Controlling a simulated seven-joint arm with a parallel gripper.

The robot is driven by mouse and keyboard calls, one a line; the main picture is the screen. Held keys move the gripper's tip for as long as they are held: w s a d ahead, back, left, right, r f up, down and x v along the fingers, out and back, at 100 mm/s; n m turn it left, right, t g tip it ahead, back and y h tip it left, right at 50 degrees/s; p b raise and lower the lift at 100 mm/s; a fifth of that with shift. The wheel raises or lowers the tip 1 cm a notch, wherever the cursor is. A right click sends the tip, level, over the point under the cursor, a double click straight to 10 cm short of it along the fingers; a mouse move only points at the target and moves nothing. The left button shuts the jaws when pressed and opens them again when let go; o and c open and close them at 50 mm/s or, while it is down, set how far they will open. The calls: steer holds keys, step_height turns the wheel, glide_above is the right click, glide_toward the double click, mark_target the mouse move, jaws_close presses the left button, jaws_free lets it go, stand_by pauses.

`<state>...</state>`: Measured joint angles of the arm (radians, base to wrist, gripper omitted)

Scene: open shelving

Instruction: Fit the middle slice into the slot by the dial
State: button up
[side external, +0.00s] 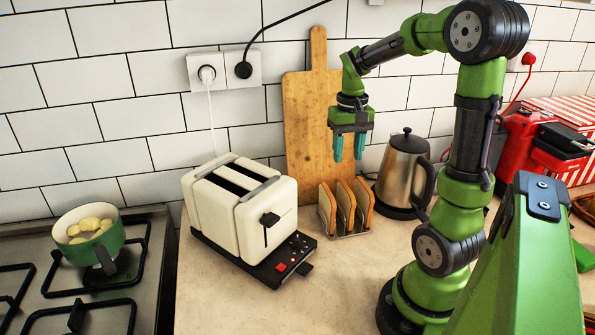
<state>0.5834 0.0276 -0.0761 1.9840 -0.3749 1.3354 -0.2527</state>
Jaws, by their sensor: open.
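Several bread slices stand upright in a wire rack on the counter, with the middle slice (345,204) between a left and a right one. The cream toaster (218,215) stands left of the rack. It has two long dark slots on top, a slot (245,178) nearer the rack and a slot (219,188) farther left; both look empty. A black lever (269,222) and a dark panel with small controls (290,256) are at its front right; I cannot make out which control is the dial. My gripper (348,147) is open and empty, pointing down above the rack.
A wooden board (305,120) leans on the tiled wall behind the rack. A steel kettle (403,172) stands close right of the rack. A green pot (90,240) sits on the stove at left. The counter in front is clear.

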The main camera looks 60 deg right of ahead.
mark_target(347, 187)
step_height(347, 187, down, 6)
steer(key=shift+f, duration=0.25)
steer(key=shift+s+f, duration=0.15)
steer(key=shift+f, duration=1.2)
steer(key=shift+s+f, duration=0.1)
steer(key=shift+f, duration=1.2)
jaws_close()
